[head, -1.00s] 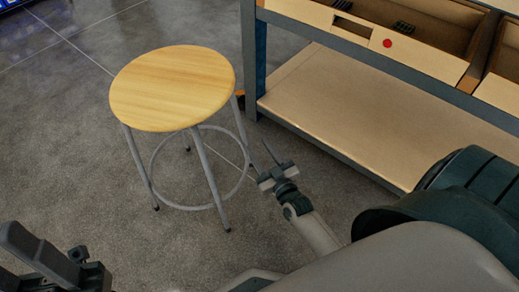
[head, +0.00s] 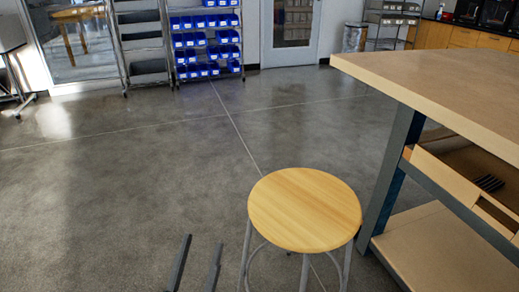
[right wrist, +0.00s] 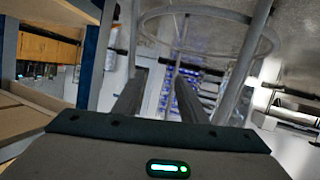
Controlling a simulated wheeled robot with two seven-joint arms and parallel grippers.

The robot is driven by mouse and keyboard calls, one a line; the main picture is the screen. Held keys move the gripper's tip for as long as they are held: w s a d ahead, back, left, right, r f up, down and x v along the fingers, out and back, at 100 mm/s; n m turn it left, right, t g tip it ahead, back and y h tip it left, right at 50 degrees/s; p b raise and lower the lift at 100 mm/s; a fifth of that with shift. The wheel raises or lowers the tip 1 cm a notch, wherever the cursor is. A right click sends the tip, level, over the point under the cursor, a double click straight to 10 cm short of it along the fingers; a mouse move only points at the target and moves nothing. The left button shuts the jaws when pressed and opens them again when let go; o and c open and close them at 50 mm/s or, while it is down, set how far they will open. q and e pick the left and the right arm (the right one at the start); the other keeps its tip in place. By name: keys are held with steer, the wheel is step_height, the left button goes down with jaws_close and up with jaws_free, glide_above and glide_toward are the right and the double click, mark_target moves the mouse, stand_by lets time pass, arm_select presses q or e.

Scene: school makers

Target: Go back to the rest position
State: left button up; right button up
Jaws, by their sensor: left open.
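My left gripper (head: 202,243) shows at the bottom of the head view. Its two dark fingers point up the picture, spread apart with nothing between them, to the left of the stool. My right gripper (right wrist: 160,82) is seen only in the right wrist view. Its two dark fingers stand apart with a gap and no object between them. A round wooden stool (head: 304,210) with grey legs stands at the bottom of the head view. Its grey ring (right wrist: 215,14) and a leg show close beyond the right fingers; I cannot tell the exact gap.
A workbench (head: 450,85) with a wooden top, dark frame, open drawer and lower shelf (head: 450,250) stands at the right. A rack of blue bins (head: 205,45) and a door (head: 305,30) are at the back. The floor (head: 120,165) at the left and middle is clear.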

arm_select(q)
step_height(320, 180, down, 20)
steer(key=w+g+y+p, duration=0.3)
steer(key=g+y+p, duration=0.1)
steer(key=g+p, duration=0.55)
steer(key=s+a+f+g+y+p, duration=0.1)
steer(key=s+a+f+g+p, duration=0.2)
steer(key=s+f, duration=0.7)
steer(key=s+a+f+n+g+y+p, duration=0.1)
steer(key=s+a+f+g+p, duration=0.3)
steer(key=s+f+g+p, duration=0.3)
steer(key=s+f+p, duration=0.1)
steer(key=s+f, duration=0.2)
steer(key=s, duration=0.1)
steer(key=shift+s+a+f+n+y, duration=0.2)
steer(key=shift+s+n+y, duration=0.1)
steer(key=shift+s+y, duration=0.1)
arm_select(e)
steer(key=s+a+g, duration=0.3)
steer(key=s+g, duration=0.1)
steer(key=s, duration=0.7)
steer(key=s+a+f+g+y, duration=0.1)
steer(key=s+a+g, duration=0.3)
steer(key=s, duration=0.8)
steer(key=shift+a+f+n+g, duration=0.15)
steer(key=shift+a+n+g, duration=0.05)
steer(key=shift+n+g, duration=0.25)
arm_select(q)
steer(key=shift+w+d, duration=0.1)
